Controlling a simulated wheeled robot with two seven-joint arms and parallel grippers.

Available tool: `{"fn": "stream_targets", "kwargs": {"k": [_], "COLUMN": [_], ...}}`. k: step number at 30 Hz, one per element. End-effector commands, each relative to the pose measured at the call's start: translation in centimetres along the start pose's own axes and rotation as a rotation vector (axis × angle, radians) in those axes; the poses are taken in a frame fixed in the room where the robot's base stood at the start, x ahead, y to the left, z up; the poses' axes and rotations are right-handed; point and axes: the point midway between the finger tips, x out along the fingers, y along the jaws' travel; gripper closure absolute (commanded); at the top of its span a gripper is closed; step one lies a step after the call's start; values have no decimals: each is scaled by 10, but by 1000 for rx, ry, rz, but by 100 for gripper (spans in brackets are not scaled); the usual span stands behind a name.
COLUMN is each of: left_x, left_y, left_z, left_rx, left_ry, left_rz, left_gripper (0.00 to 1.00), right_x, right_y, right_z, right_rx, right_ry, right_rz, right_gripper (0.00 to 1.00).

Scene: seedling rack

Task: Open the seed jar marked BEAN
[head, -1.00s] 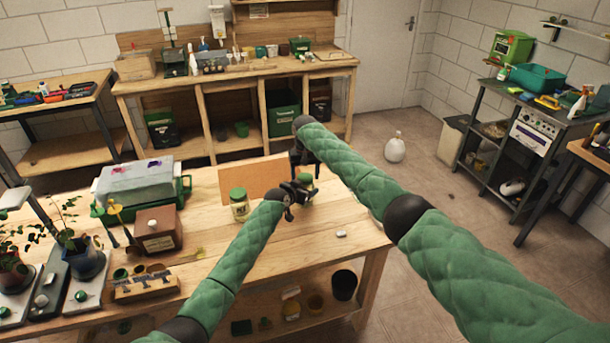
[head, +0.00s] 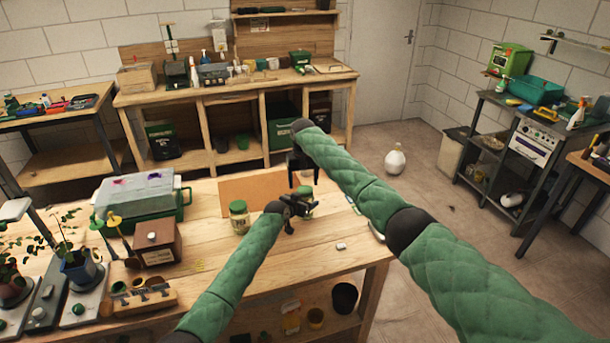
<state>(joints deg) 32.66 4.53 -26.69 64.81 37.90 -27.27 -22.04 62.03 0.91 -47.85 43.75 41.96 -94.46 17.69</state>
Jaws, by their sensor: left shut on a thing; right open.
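A jar with a green lid (head: 305,189) is in my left gripper (head: 300,205), above the middle of the bench. The gripper is shut on it and hides most of its body and any label. My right gripper (head: 304,178) is open, with its fingers pointing down just above and behind that lid. I cannot tell whether it touches the lid. A second glass jar (head: 239,217) with a green lid and pale contents stands upright on the bench, left of my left gripper. Its label is too small to read surely.
A brown box (head: 157,242), a clear-lidded green tray (head: 135,195) and potted seedlings (head: 78,262) fill the bench's left side. A small white object (head: 341,246) lies near the front right. The front middle is clear.

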Motion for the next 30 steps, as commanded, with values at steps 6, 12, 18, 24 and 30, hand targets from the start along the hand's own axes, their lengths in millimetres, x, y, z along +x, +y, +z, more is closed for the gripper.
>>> {"fn": "stream_targets", "kwargs": {"k": [6,12,18,24,30], "left_x": [0,0,0,0,0], "left_y": [0,0,0,0,0], "left_z": [-1,-1,0,-1,-1], "left_rx": [0,0,0,0,0], "left_ry": [1,1,1,1,1], "left_rz": [0,0,0,0,0], "left_gripper": [100,100,100,100,100], "right_x": [-2,-20,-41,-45,-38], "right_y": [-36,-45,-19,4,7], "right_z": [1,-5,-9,-6,-4], "right_rx": [8,64,179,260,298], "right_ry": [3,22,32,23,11], "right_rz": [-101,-147,-102,-13,6], "right_gripper": [28,28,28,28,28]}}
